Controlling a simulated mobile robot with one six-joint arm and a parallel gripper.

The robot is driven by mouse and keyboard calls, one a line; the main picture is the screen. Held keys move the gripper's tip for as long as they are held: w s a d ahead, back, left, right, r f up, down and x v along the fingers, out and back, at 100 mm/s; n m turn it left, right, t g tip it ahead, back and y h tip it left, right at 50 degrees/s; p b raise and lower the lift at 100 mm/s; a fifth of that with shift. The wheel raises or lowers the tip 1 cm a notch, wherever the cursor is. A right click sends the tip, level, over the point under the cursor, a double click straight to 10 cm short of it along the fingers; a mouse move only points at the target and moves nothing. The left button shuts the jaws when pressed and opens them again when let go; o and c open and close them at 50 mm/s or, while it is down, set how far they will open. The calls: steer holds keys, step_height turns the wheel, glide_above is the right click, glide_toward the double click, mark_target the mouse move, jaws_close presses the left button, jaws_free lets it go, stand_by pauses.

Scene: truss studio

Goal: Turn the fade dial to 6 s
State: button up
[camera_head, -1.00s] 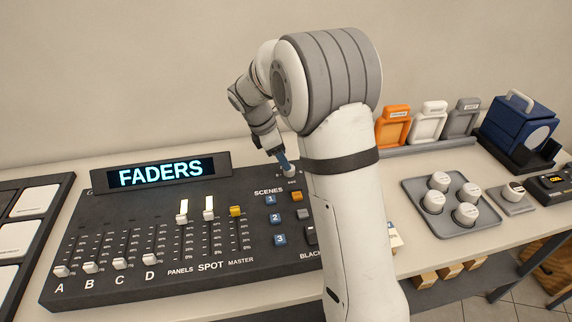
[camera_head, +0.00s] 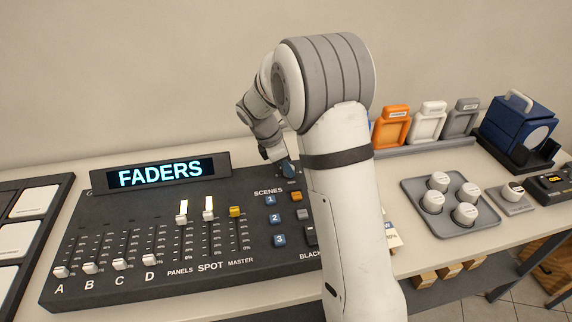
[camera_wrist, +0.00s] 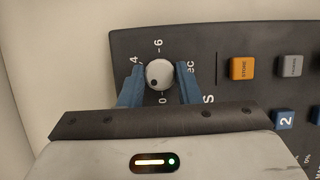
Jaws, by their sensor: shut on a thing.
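The fade dial (camera_wrist: 159,73) is a small light-grey knob on the dark console, between the blue fingers of my gripper (camera_wrist: 160,82) in the wrist view. My gripper is shut on it. A dark dot on the knob sits at its lower left, between the 0 mark below and the 4 mark at upper left. The 6 mark is above the knob. My left finger covers part of the scale. In the head view my gripper (camera_head: 287,171) is at the console's back right, and I cannot make out the dial there.
The console (camera_head: 120,210) has a FADERS display (camera_head: 160,174), several sliders and scene buttons close to the dial. An orange button (camera_wrist: 242,68) lies right of my fingers. A grey tray (camera_head: 412,193) with several white knobs stands farther right.

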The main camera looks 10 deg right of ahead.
steer(key=shift+c, duration=1.4)
